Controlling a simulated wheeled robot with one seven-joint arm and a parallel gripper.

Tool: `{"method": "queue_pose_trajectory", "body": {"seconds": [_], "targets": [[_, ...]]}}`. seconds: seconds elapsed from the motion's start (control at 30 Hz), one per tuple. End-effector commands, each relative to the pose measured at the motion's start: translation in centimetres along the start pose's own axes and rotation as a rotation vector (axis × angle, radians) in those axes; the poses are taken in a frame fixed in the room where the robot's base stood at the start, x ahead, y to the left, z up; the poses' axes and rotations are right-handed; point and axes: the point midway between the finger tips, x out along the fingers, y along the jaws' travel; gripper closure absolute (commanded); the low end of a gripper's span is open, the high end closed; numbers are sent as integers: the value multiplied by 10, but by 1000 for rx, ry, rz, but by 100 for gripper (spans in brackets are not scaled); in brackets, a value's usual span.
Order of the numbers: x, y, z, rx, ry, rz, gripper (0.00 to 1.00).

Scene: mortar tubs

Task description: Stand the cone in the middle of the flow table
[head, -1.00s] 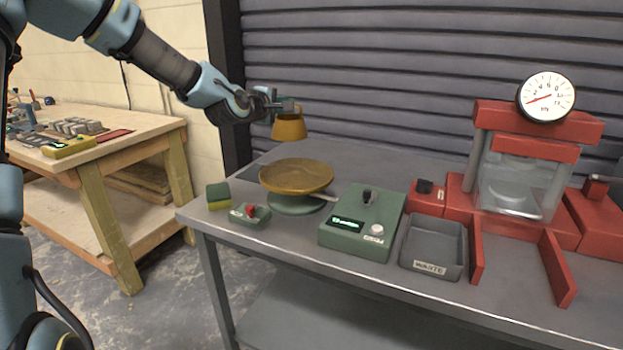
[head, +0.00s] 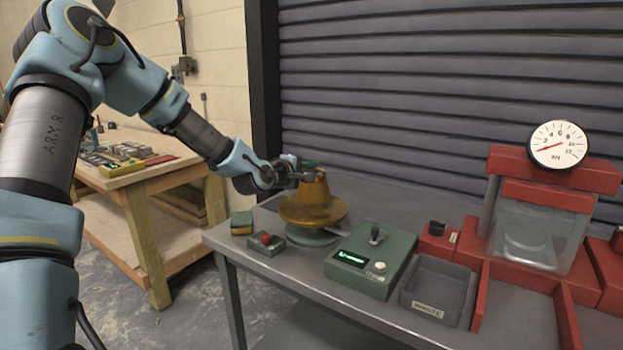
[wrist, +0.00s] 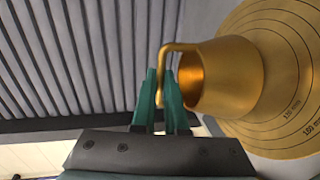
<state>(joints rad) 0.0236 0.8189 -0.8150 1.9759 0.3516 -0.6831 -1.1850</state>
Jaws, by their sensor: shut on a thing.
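The brass-coloured cone (head: 314,188) is upright over the flow table (head: 298,221), a round brass disc on a green base. My gripper (head: 304,172) reaches in from the left at the cone's upper part. In the wrist view, the green fingers (wrist: 162,92) are shut on the handle of the cone (wrist: 228,78), whose narrow open end faces the camera. Ringed markings of the flow table (wrist: 292,108) show beyond the cone, which hides part of the disc. I cannot tell whether the cone's base touches the disc or is exactly central.
On the bench, a sponge (head: 241,223) and a small green box with a red knob (head: 266,240) stand at the left. A green control box (head: 365,265), a grey waste tray (head: 436,287) and a red press with a gauge (head: 558,144) stand to the right.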

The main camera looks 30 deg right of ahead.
Motion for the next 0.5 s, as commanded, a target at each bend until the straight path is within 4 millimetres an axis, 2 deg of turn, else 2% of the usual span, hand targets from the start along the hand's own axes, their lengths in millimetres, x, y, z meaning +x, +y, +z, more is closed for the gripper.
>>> {"method": "queue_pose_trajectory", "body": {"seconds": [0.2, 0.5], "targets": [[6, -26, 2, -2, -1, 0, 100], [6, -30, 1, 0, 0, 1, 100]]}}
